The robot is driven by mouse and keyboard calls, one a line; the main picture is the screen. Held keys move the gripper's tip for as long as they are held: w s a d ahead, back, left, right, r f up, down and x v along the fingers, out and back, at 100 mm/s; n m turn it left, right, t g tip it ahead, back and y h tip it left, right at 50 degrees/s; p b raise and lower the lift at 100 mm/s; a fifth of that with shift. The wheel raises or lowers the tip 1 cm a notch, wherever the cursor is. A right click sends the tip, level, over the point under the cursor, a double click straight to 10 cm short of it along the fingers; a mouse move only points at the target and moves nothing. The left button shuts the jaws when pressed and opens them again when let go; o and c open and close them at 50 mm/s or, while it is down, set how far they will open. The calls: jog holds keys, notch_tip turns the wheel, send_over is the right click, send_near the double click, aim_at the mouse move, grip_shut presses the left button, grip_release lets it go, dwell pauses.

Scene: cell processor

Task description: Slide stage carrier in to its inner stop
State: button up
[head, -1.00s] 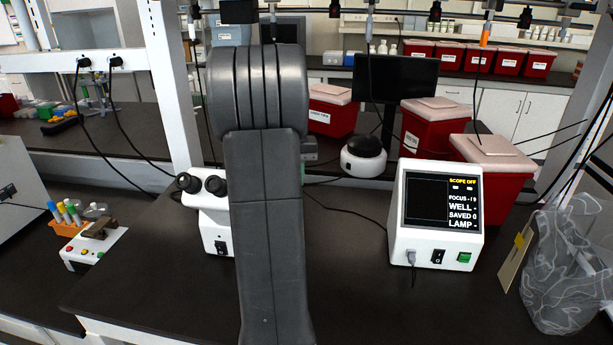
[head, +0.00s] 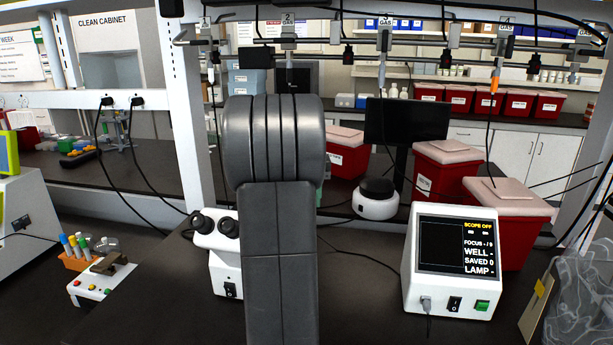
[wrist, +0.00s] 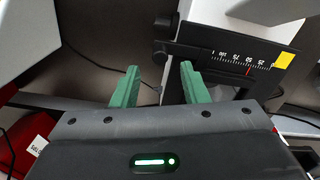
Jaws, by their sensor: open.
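In the wrist view my gripper (wrist: 160,78) is open, its two green fingers apart. Just beyond the fingertips is a black slide part (wrist: 215,55), apparently the stage carrier, with a white number scale, a red mark near 50 and a yellow tag (wrist: 285,60) at its right end. A dark edge of it runs close to the right finger; I cannot tell whether they touch. In the head view the white microscope (head: 222,255) with black eyepieces stands on the bench, mostly hidden behind my arm. My gripper and the stage are hidden there.
A white control box (head: 452,262) with a screen reading SCOPE OFF stands right of my arm. Behind it are red bins (head: 505,225) and a dark monitor (head: 407,120). A small button unit (head: 105,277) with tubes is at left. A clear bag (head: 580,290) is at right.

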notch_tip(320, 180, up, 8)
jog(key=shift+f, duration=0.15)
dwell(0.3)
